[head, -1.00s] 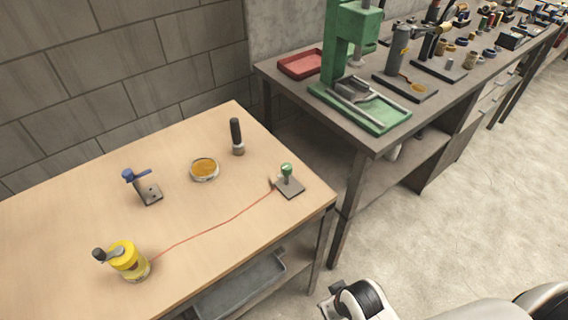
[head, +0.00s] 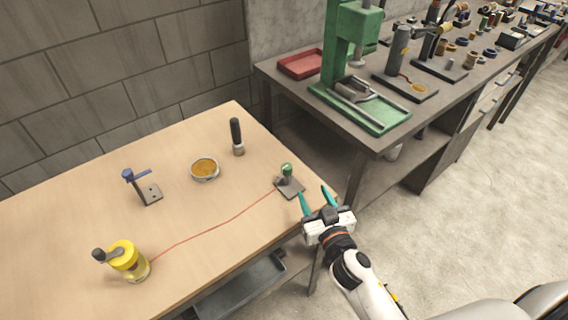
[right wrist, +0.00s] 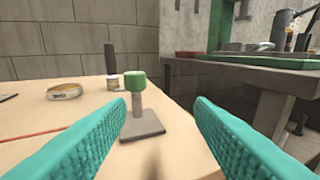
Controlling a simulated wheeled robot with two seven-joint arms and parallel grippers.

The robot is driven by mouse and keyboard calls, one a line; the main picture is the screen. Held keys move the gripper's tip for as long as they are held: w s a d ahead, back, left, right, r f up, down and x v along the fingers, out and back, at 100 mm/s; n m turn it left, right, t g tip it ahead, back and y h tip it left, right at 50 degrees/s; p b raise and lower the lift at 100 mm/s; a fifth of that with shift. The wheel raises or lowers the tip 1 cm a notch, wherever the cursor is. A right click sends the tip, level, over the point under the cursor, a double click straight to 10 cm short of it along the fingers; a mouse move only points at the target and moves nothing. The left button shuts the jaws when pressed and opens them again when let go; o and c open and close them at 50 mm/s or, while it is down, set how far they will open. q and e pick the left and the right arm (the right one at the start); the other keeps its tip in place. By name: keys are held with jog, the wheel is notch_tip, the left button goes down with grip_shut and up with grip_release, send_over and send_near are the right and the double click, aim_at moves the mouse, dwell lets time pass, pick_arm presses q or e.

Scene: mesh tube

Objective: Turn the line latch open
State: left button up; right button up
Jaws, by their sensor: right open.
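A small post with a green knob (head: 287,169) stands on a grey square plate (head: 291,188) near the right corner of the wooden table. A thin red line (head: 215,227) runs to it from a yellow reel (head: 124,255) with a crank. In the right wrist view the green knob (right wrist: 135,82) stands ahead, between the fingers and apart from them. My right gripper (head: 314,192) is open and empty at the table's right edge, with its teal fingers pointing toward the post. My left gripper is out of view.
A blue-handled bracket (head: 147,190), a round dish of amber material (head: 204,169) and a dark-handled tool (head: 236,137) stand on the table (head: 70,235). A darker bench with a green press (head: 345,60) stands behind to the right. The table's middle is mostly clear.

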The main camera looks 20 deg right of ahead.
aim_at(284, 164)
jog(key=shift+w+a+n+t+y, duration=0.15)
jog(key=shift+w+a+n+y, duration=0.15)
jog(key=shift+a+y, duration=0.25)
jog(key=shift+w+a+n+t+y, duration=0.15)
jog(key=shift+a+n+y, duration=0.25)
jog(key=shift+a+y, duration=0.15)
jog(key=shift+w+a+r, duration=0.1)
jog(key=shift+w, duration=0.25)
jog(key=w, duration=0.3)
jog(key=w+a, duration=0.1)
jog(key=w, duration=0.3)
jog(key=w+p, duration=0.1)
jog(key=w, duration=0.3)
jog(key=shift+a, duration=0.15)
jog(key=c, duration=1)
